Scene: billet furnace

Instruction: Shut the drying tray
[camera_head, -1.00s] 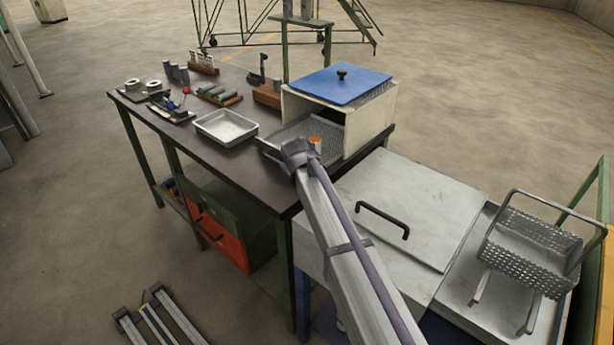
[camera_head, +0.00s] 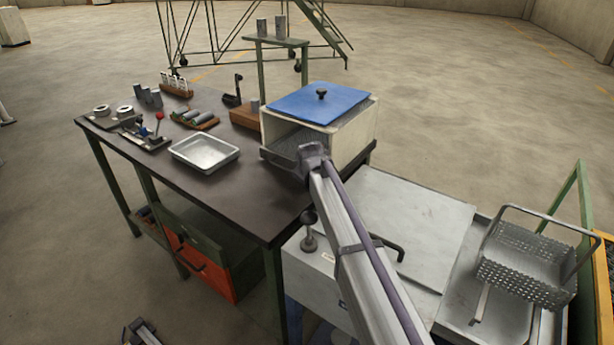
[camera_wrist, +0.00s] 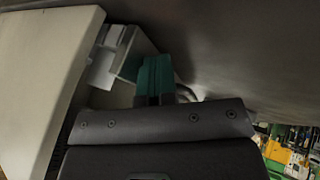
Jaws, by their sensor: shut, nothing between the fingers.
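The drying tray (camera_head: 283,161) is a grey mesh tray in the lower opening of a cream box with a blue lid (camera_head: 318,103). The end of my arm covers the tray's right part in the head view. My gripper (camera_wrist: 155,76) shows in the wrist view as teal fingers, shut and empty. It is close to a pale grey metal piece, with a cream panel at the left. Whether the fingertips touch the tray cannot be told.
A metal pan (camera_head: 204,153) stands on the dark bench left of the box. Racks and small tools lie farther left. The bench front is clear.

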